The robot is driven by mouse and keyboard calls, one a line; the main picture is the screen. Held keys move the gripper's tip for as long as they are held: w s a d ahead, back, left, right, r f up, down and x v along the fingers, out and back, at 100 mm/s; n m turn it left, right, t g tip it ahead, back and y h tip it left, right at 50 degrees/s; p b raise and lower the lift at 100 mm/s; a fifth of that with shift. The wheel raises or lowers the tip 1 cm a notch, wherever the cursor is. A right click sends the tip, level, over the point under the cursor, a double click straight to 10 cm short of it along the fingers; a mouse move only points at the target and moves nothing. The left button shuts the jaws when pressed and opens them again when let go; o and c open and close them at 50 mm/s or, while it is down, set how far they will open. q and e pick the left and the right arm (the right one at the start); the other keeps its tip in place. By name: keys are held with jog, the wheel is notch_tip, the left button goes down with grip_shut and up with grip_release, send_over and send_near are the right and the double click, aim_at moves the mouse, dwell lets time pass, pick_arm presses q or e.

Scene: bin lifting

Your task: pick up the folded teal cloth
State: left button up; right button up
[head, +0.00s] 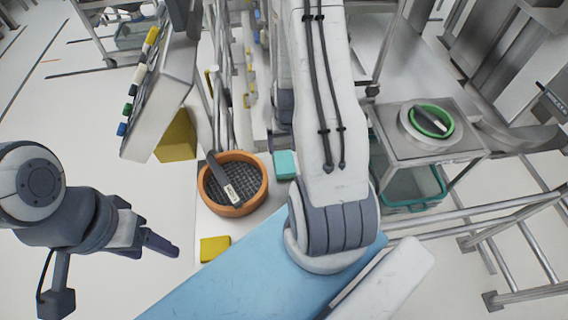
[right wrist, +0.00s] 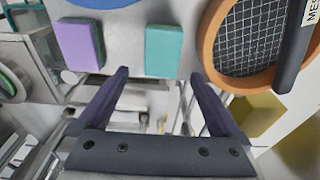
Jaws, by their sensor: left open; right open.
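The folded teal cloth (head: 286,165) lies flat on the pale surface just right of the orange-rimmed sieve in the head view. In the right wrist view the cloth (right wrist: 164,50) shows whole, just beyond my right fingertips and between their lines. My right gripper (right wrist: 160,76) is open and empty, its two dark fingers spread wider than the cloth. In the head view my right arm hides that gripper. My left gripper (head: 160,244) is open at the lower left, over the floor and apart from the cloth.
The orange-rimmed sieve (head: 256,200) holds a dark-handled labelled tool (head: 224,180). A yellow folded cloth (head: 214,248) lies below it. A purple folded cloth (right wrist: 82,45) lies left of the teal one in the wrist view. A steel cart (head: 392,150) stands at right.

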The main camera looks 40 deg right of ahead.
aim_at(284, 161)
notch_tip(284, 161, down, 2)
jog(key=shift+w+f+b, duration=0.15)
jog(key=shift+f+b, duration=0.1)
jog(key=shift+b, duration=0.25)
jog(key=shift+f+p, duration=0.3)
jog(key=shift+p, duration=0.05)
jog(key=shift+w+d+f, duration=0.1)
jog(key=shift+f, duration=0.45)
jog(key=f, duration=0.1)
jog(key=f+p, duration=0.1)
jog(key=f, duration=0.2)
jog(key=shift+w+f+p, duration=0.15)
jog(key=shift+w+p, duration=0.2)
jog(key=shift+w, duration=0.05)
jog(key=shift+w+d+f, duration=0.1)
jog(key=shift+f, duration=0.35)
jog(key=c, duration=1.1)
pick_arm(q)
jog(key=shift+r, duration=0.25)
pick_arm(e)
jog(key=shift+r, duration=0.2)
